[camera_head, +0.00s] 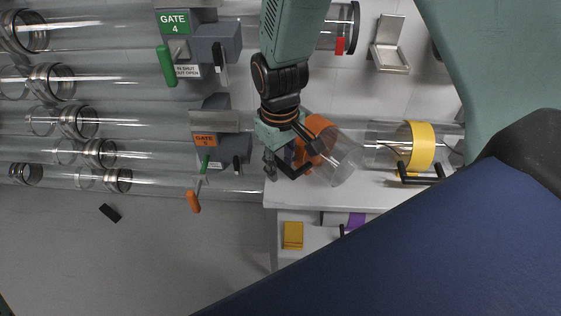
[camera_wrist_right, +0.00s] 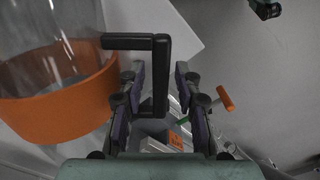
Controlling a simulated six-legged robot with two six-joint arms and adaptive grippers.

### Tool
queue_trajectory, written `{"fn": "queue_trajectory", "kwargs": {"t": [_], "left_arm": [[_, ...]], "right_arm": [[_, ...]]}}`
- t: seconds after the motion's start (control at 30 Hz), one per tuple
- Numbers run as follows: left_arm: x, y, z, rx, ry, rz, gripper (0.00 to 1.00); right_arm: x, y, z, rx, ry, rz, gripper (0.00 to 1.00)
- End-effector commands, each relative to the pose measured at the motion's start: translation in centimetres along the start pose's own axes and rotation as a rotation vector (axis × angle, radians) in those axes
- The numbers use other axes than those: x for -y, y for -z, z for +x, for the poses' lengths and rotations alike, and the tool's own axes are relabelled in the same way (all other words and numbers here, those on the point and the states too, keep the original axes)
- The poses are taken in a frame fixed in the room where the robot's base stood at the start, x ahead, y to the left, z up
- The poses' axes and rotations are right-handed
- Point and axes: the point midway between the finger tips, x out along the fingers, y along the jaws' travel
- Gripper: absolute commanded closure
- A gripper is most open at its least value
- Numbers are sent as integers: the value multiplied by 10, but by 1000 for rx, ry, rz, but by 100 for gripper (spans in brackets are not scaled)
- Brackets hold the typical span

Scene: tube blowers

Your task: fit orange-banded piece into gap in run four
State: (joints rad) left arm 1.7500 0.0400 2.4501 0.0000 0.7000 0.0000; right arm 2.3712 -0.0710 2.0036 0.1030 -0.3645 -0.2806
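The orange-banded piece (camera_head: 343,165) is a clear tube with a wide orange band and a black handle. It is at the white bench, tilted relative to the yellow-banded piece. In the right wrist view its orange band (camera_wrist_right: 62,98) fills the left side. My right gripper (camera_head: 290,160) is at its handle (camera_wrist_right: 161,78); the two fingers straddle the handle bar with a visible space on each side, so it looks open. The Gate 4 box (camera_head: 212,45) with its green label is at upper left. I cannot tell which gap belongs to run four. My left gripper is not in view.
A yellow-banded piece (camera_head: 420,145) lies on the white bench (camera_head: 340,195) to the right. Clear tubes with metal rings (camera_head: 75,122) run along the left. An orange-labelled gate box (camera_head: 215,120) has an orange-ended lever (camera_head: 194,202). A yellow box (camera_head: 293,235) is under the bench.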

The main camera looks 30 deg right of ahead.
Motion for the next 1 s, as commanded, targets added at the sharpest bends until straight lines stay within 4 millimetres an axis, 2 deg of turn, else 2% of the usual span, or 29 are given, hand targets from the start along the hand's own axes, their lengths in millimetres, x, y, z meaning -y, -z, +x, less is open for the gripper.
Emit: {"fn": "queue_trajectory", "kwargs": {"t": [0.37,0.47,0.8,1.0], "left_arm": [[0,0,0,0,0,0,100],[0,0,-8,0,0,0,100],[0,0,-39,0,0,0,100],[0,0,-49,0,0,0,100]], "right_arm": [[0,0,-5,-1,-1,0,64],[0,1,-21,-2,-1,0,64],[0,1,-91,-2,-1,0,64],[0,1,-117,-2,-1,0,64]]}}
